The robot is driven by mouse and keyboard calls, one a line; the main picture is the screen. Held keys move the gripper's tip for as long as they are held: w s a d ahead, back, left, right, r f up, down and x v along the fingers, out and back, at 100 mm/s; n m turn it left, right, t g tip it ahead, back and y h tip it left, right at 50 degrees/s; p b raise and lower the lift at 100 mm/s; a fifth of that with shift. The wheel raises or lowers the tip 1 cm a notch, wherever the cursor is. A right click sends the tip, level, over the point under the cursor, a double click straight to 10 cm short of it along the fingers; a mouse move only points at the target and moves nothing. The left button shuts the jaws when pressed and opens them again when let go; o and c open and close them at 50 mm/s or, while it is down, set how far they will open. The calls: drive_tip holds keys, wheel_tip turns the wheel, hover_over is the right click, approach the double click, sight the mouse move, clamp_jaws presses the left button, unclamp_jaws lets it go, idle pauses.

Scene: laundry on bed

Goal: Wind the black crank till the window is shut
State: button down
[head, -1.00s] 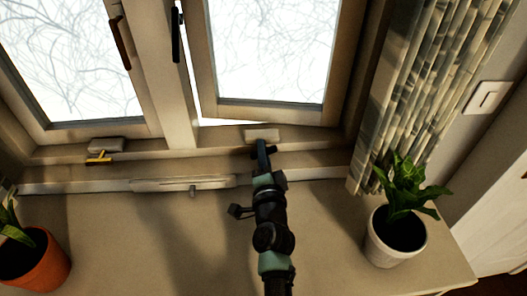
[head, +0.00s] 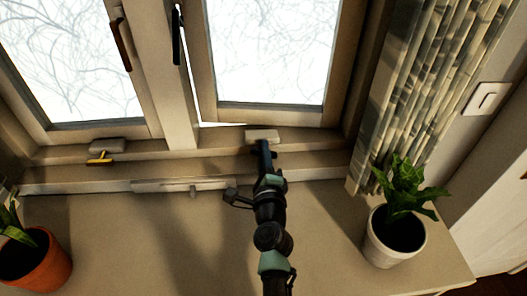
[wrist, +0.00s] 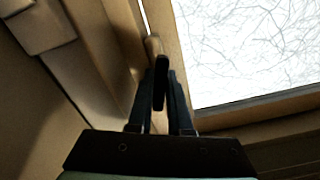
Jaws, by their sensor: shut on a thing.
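The right window sash (head: 268,112) stands slightly ajar, with a thin bright gap along its left side and lower edge. A beige crank housing (head: 262,135) sits on the frame below it. My gripper (head: 264,150) reaches up to this housing from the front. In the wrist view, my gripper (wrist: 160,78) is shut on the black crank (wrist: 160,88), whose dark handle shows between the two fingers. In the head view, the fingers hide most of the crank.
The left window has its own housing with a yellow crank (head: 100,158). A potted plant (head: 398,235) stands right of my arm, and an orange pot (head: 35,262) at far left. A curtain (head: 415,85) hangs at right. The sill between is mostly clear.

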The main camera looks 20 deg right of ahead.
drive_tip(key=m, duration=0.7)
drive_tip(key=shift+p, duration=0.35)
drive_tip(key=m, duration=0.6)
drive_tip(key=shift+m+p, duration=0.3)
drive_tip(key=shift+p, duration=0.1)
drive_tip(key=m+p, duration=0.1)
drive_tip(key=m, duration=0.6)
drive_tip(key=m+p, duration=0.1)
drive_tip(key=m, duration=0.5)
drive_tip(key=shift+p, duration=0.35)
drive_tip(key=shift+m, duration=0.4)
drive_tip(key=c, duration=0.8)
unclamp_jaws()
drive_tip(key=shift+c, duration=0.2)
drive_tip(key=shift+s, duration=0.15)
